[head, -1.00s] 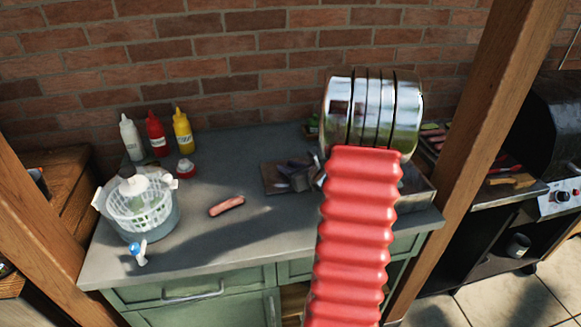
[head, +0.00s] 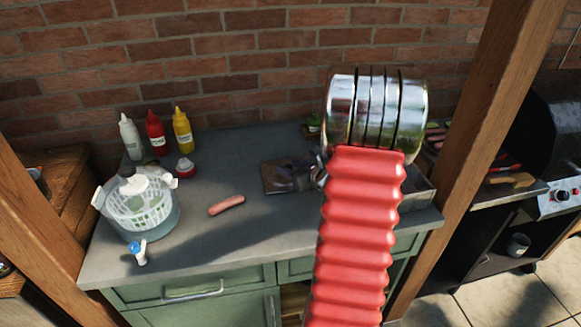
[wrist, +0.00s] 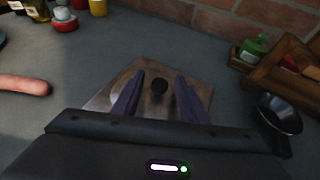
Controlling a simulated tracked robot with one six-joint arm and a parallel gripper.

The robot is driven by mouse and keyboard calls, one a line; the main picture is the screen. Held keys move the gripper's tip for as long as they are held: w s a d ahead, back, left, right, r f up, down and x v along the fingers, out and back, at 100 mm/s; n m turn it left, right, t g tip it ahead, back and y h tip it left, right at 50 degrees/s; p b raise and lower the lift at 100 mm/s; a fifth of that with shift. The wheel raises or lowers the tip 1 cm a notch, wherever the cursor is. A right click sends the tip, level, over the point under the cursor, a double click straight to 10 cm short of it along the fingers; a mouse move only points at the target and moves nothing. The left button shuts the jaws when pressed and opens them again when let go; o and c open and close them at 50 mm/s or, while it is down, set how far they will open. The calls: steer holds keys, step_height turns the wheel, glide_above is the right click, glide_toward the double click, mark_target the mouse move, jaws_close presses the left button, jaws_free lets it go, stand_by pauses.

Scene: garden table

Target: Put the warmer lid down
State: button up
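The warmer lid (head: 272,178), a flat metal plate, lies on the grey counter. In the wrist view the lid (wrist: 205,92) shows its round black knob (wrist: 159,86) between my fingers. My gripper (wrist: 160,84) is open, with a visible gap on each side of the knob. In the head view my arm hides part of the lid and most of my gripper. A metal box (head: 420,193), perhaps the warmer, stands at the counter's right end, partly hidden by my arm.
A sausage (head: 227,205) lies left of the lid. A white basket (head: 140,208), sauce bottles (head: 157,135) and a red-and-white pot (head: 185,167) stand farther left. The front middle counter is clear.

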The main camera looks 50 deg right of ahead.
steer(key=v, duration=1.1)
steer(key=shift+w, duration=0.1)
stand_by(0.4)
steer(key=shift+w+a+r, duration=0.15)
steer(key=shift+a, duration=0.1)
steer(key=w+a+r+n+g+y, duration=0.1)
steer(key=a+r+n+y, duration=0.1)
steer(key=a+n, duration=0.55)
steer(key=w+a+r+n+g+y, duration=0.1)
steer(key=w+a+n+g+y, duration=0.2)
steer(key=a, duration=0.7)
steer(key=a+r+n+y, duration=0.2)
steer(key=a+n, duration=0.4)
steer(key=a, duration=0.3)
steer(key=s+a+r+n+g+h, duration=0.2)
steer(key=s+a+n, duration=0.4)
steer(key=n, duration=0.5)
steer(key=s+a+r+n+g+h, duration=0.1)
steer(key=s+a+r+n+h, duration=0.1)
steer(key=s+a+n, duration=0.4)
steer(key=s+n, duration=0.1)
steer(key=n, duration=0.4)
steer(key=shift+a+r+g, duration=0.3)
steer(key=shift+g, duration=0.1)
